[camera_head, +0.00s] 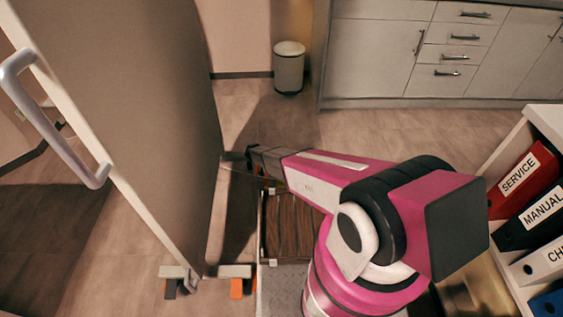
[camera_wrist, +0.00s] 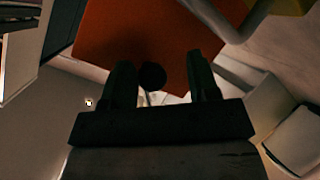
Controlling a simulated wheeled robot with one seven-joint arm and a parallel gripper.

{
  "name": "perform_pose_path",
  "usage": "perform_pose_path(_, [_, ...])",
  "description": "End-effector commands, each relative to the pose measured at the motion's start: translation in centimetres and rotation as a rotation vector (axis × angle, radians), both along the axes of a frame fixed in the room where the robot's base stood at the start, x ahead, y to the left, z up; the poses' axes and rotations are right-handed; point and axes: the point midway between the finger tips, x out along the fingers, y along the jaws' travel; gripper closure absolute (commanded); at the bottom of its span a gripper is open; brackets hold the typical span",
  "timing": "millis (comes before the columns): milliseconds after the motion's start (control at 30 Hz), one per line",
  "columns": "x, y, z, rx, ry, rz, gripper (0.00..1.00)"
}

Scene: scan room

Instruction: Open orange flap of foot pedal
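In the wrist view an orange panel (camera_wrist: 155,35), which looks like the pedal's flap, fills the upper middle, close to my gripper (camera_wrist: 160,62). The two dark fingers are spread apart, with a dark round thing (camera_wrist: 152,76) showing between them. I cannot tell whether the fingers touch the panel. In the head view my gripper (camera_head: 236,158) is low, beside the large upright panel, and mostly hidden by my magenta arm. Small orange parts show near the floor (camera_head: 237,288); I cannot tell if they belong to the pedal.
A large upright panel (camera_head: 140,110) with a white handle (camera_head: 55,130) stands at left in the head view. A shelf of binders (camera_head: 525,175) is at right. A bin (camera_head: 289,68) and cabinets (camera_head: 385,50) stand behind. A grey curved tube (camera_wrist: 238,30) is close in the wrist view.

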Motion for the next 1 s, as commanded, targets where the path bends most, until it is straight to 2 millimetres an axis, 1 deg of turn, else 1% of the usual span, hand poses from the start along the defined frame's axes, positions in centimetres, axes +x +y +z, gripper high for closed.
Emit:
perform_pose_path(167, [-0.1, 0.2, 0.4, -0.001, -0.001, 0.001, 0.45])
perform_pose_path(267, [-0.1, 1.1, 0.8, -0.001, -0.001, 0.001, 0.45])
perform_pose_path(367, [-0.1, 2.6, 1.6, -0.001, -0.002, 0.001, 0.45])
perform_pose_path(600, [0.0, 6.7, 3.4, -0.001, -0.001, 0.002, 0.45])
perform_pose_path(700, [0.1, 8.0, 4.1, 0.000, -0.002, 0.001, 0.45])
perform_pose_path(833, [0.1, 9.2, 4.6, -0.001, 0.000, 0.001, 0.45])
perform_pose_path(1000, [0.0, 9.6, 4.9, 0.000, 0.000, 0.000, 0.45])
